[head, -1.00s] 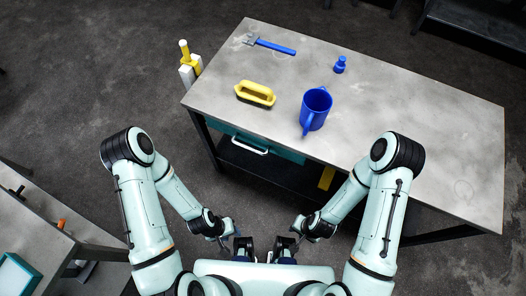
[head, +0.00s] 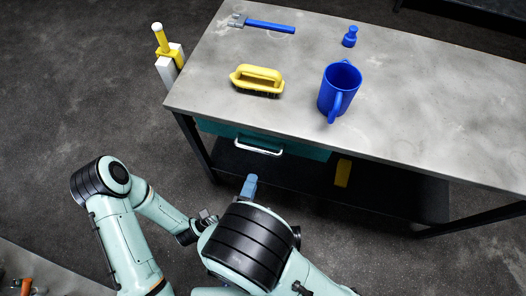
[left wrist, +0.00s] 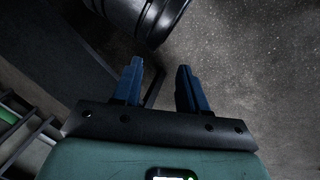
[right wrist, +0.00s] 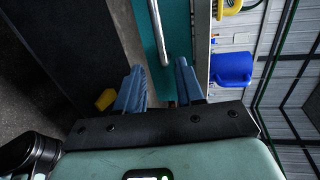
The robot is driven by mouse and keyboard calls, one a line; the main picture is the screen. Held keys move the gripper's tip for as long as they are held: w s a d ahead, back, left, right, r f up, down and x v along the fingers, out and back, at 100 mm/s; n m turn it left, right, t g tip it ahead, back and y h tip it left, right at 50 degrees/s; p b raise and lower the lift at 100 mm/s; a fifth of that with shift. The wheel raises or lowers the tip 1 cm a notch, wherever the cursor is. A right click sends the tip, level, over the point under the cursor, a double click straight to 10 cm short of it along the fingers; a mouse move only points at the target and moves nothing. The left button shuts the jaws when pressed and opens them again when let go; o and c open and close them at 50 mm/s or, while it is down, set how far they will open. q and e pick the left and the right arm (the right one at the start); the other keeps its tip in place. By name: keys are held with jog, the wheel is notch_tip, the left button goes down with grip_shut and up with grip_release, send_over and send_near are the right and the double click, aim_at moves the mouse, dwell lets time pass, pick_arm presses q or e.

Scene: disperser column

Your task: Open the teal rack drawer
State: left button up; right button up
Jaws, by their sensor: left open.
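The teal drawer (head: 305,150) sits under the grey tabletop, with a pale bar handle (head: 258,147) on its front. It looks shut. In the right wrist view the teal front (right wrist: 178,40) and the handle (right wrist: 157,30) lie just beyond my fingertips. My right gripper (head: 250,185) is below and in front of the handle, apart from it. In the right wrist view my right gripper (right wrist: 160,82) is open and empty. My left gripper (left wrist: 160,82) is open and empty, facing the floor away from the drawer. In the head view my arm hides much of it.
A table leg (head: 193,145) stands left of the drawer. A yellow object (head: 342,172) is below, right of it.

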aim_at(263, 150)
jog(key=b+x, duration=0.2)
jog(key=x, duration=1.1)
pick_arm(q)
jog(key=f, duration=0.1)
jog(key=a+f, duration=0.1)
jog(key=f, duration=0.1)
jog(key=shift+w+a, duration=0.1)
jog(key=shift+a, duration=0.1)
pick_arm(e)
grip_shut()
